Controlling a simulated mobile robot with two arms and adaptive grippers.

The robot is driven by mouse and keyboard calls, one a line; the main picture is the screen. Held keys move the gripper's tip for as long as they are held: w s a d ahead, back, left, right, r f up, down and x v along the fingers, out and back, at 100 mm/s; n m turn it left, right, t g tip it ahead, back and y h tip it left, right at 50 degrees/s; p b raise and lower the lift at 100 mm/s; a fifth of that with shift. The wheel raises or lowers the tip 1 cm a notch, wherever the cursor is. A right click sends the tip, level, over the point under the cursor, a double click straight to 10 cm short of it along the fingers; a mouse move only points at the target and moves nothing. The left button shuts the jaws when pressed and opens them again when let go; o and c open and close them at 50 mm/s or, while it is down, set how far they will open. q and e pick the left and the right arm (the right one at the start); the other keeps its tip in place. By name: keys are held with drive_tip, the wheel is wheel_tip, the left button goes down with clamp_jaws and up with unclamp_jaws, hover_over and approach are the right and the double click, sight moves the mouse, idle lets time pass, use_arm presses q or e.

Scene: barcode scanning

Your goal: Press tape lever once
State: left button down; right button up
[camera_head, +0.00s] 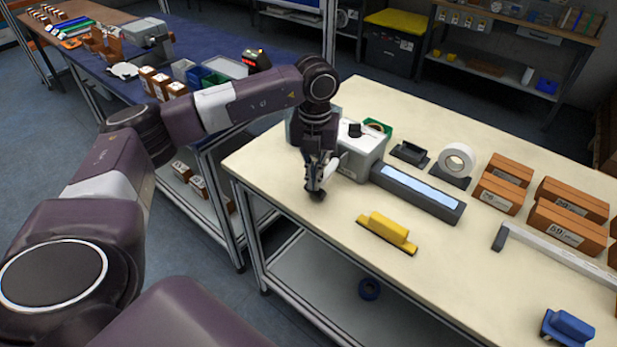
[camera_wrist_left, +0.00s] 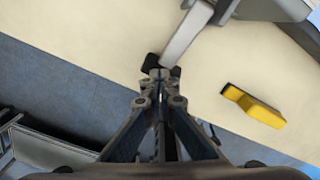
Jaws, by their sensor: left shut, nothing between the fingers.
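The grey tape dispenser (camera_head: 358,158) stands near the left end of the cream worktable. Its pale grey lever (camera_wrist_left: 190,34) sticks out toward my left gripper in the left wrist view. My left gripper (camera_head: 317,194) points down in front of the dispenser, near the table's front edge. Its fingers are shut with nothing between them. In the left wrist view the fingertips (camera_wrist_left: 161,70) are close beside the lever's end; I cannot tell whether they touch it. The gripper partly hides the lever in the head view. My right gripper is not in view.
A long dark device with a light strip (camera_head: 418,190) lies right of the dispenser. A yellow block (camera_head: 388,230), a white tape roll (camera_head: 457,160) and several brown boxes (camera_head: 498,194) are on the table. A blue object (camera_head: 567,328) sits at the near right.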

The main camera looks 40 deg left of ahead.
use_arm(q)
drive_tip(key=shift+s, duration=0.15)
wheel_tip(320, 180, up, 13)
drive_tip(key=p, duration=0.9)
drive_tip(key=shift+r, duration=0.15)
idle(0.9)
